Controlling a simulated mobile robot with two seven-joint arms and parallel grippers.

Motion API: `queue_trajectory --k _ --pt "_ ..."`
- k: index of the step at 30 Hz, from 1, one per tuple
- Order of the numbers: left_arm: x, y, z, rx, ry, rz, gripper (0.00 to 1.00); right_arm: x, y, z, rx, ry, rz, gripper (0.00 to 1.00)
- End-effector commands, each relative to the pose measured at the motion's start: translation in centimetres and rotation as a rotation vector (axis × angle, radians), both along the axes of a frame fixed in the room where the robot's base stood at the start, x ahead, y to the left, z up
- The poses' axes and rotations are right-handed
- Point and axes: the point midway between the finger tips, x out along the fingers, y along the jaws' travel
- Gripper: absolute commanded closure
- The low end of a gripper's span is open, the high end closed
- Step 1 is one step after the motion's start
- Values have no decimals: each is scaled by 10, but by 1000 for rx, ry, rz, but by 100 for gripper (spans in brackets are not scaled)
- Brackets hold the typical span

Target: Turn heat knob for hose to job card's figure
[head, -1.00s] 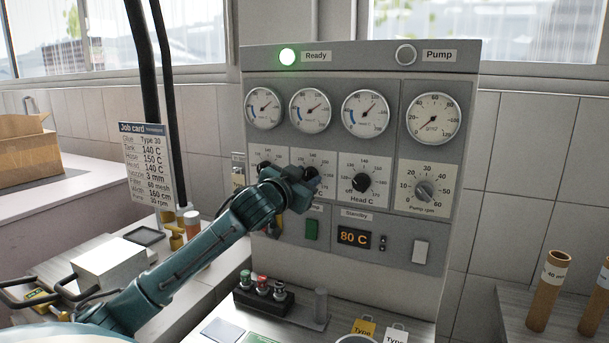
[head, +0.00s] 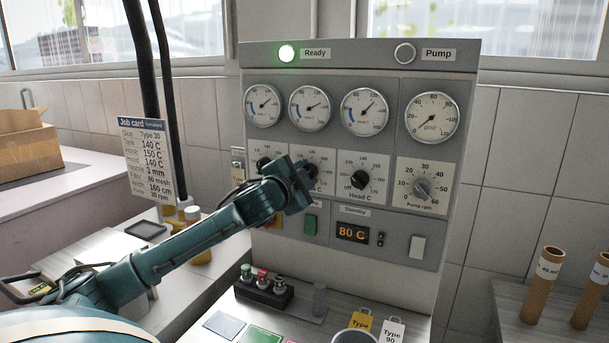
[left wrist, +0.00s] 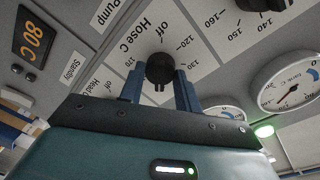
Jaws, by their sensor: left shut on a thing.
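The hose heat knob (left wrist: 160,70) is black and round on a white plate marked "Hose C" in the left wrist view. My left gripper (left wrist: 160,88) is shut on it, with one blue finger on each side. In the head view my left gripper (head: 306,176) covers most of this knob, and its setting cannot be read there. The job card (head: 147,160) at the left lists hose 150 C. The control panel (head: 450,240) carries the knob between the tank knob (head: 263,164) and the Head C knob (head: 359,180). My right gripper is out of view.
Several gauges sit above the knobs, and the pump rpm knob (head: 422,188) is at the right. The Ready lamp (head: 286,53) glows green. A display (head: 352,234) reads 80 C.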

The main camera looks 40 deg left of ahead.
Motion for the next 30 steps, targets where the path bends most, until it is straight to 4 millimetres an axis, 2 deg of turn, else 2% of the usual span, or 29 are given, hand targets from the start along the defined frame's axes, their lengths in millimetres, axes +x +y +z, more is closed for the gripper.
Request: queue_trajectory --k 14,15,23,30 --pt "0 -1 -1 16 7 -1 90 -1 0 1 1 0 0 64" --pt "0 -1 -1 15 6 -1 65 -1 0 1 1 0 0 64" --pt "0 0 -1 15 6 0 45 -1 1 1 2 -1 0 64" --pt "-1 0 0 15 6 0 45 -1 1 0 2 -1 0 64"
